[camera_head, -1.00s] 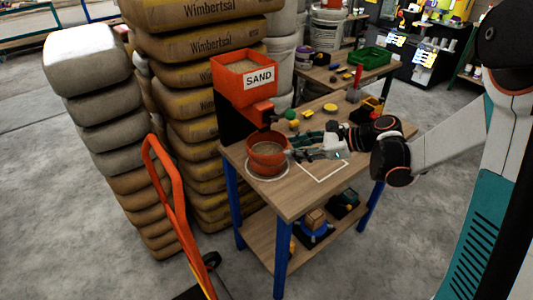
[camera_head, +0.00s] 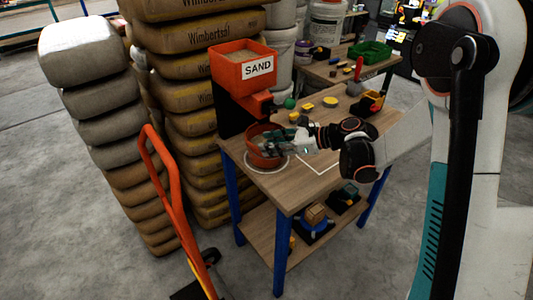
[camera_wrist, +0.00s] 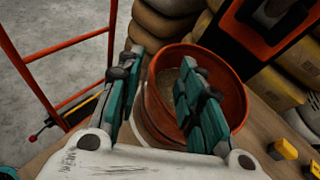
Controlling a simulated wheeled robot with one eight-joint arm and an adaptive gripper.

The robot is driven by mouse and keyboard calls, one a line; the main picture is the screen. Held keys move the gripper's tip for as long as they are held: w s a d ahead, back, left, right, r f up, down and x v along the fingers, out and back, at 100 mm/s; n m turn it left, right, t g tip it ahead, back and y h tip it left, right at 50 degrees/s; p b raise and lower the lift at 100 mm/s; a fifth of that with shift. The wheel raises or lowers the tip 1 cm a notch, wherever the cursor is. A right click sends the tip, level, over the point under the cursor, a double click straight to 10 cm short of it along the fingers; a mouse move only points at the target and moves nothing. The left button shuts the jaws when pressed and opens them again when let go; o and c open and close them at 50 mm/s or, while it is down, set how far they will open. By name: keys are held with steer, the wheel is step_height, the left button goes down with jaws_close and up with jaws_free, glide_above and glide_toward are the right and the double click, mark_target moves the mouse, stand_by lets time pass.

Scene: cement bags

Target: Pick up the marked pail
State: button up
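The orange-red pail (camera_head: 254,157) stands upright on the wooden table (camera_head: 290,187), inside a white ring, below the sand hopper (camera_head: 240,72). Sand-coloured material shows inside it. My gripper (camera_head: 272,143) is at the pail's rim, reaching in from the right in the head view. In the wrist view, my gripper (camera_wrist: 163,62) is open, its two teal-padded fingers apart. One finger lies outside the pail (camera_wrist: 229,82) and the other is over its mouth, with the near rim between them. Whether either finger touches the wall cannot be told.
Stacked cement bags (camera_head: 185,95) stand close behind and left of the table. An orange hand truck (camera_head: 165,185) is at the front left. A white outlined square (camera_head: 322,165) on the tabletop is empty.

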mark_target(252, 145)
steer(key=b+x, duration=0.1)
steer(key=x, duration=0.4)
steer(key=shift+a+f, duration=0.1)
jaws_close()
